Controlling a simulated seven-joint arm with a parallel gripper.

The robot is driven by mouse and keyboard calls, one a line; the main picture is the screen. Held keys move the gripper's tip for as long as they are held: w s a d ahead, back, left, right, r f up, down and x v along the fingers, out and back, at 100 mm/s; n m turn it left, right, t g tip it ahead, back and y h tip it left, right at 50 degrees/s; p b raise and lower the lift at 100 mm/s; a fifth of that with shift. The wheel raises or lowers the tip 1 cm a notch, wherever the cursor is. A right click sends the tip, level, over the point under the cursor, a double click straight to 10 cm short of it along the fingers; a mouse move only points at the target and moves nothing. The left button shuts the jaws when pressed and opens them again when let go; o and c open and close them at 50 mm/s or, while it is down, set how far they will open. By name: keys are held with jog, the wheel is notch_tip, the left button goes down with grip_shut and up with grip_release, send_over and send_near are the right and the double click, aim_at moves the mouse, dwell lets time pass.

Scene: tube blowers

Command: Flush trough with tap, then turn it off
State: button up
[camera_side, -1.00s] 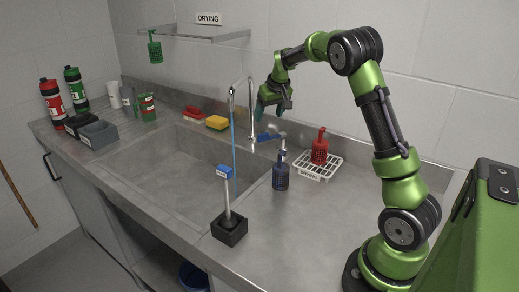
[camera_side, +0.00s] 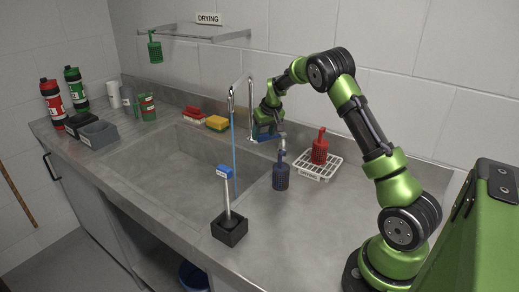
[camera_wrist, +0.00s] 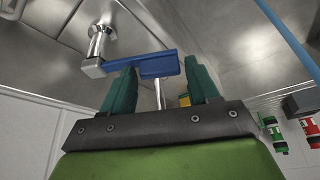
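The tap (camera_side: 231,100) has a tall bent metal spout at the back of the sink. A blue stream of water (camera_side: 234,150) falls from it into the trough (camera_side: 180,175). The stream also shows in the wrist view (camera_wrist: 285,38). My gripper (camera_side: 266,128) is low at the tap's blue lever (camera_side: 262,138), partly hiding it. In the wrist view, the lever (camera_wrist: 112,67) lies across just beyond my gripper's two teal fingers (camera_wrist: 161,66). The fingers are apart with nothing clamped between them. Whether they touch the lever I cannot tell.
A dark blue bottle (camera_side: 280,172) stands close in front of the lever. A blue-topped brush (camera_side: 228,185) stands in a black holder at the front. A sponge (camera_side: 217,123) lies behind the trough.

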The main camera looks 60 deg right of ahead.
grip_shut()
jog(key=shift+s+a+n, duration=0.15)
jog(key=shift+s+n, duration=0.3)
jog(key=shift+n, duration=0.15)
jog(key=shift+o, duration=1.5)
grip_release()
jog(key=v, duration=1.7)
jog(key=shift+d, duration=0.3)
jog(key=shift+s, duration=0.1)
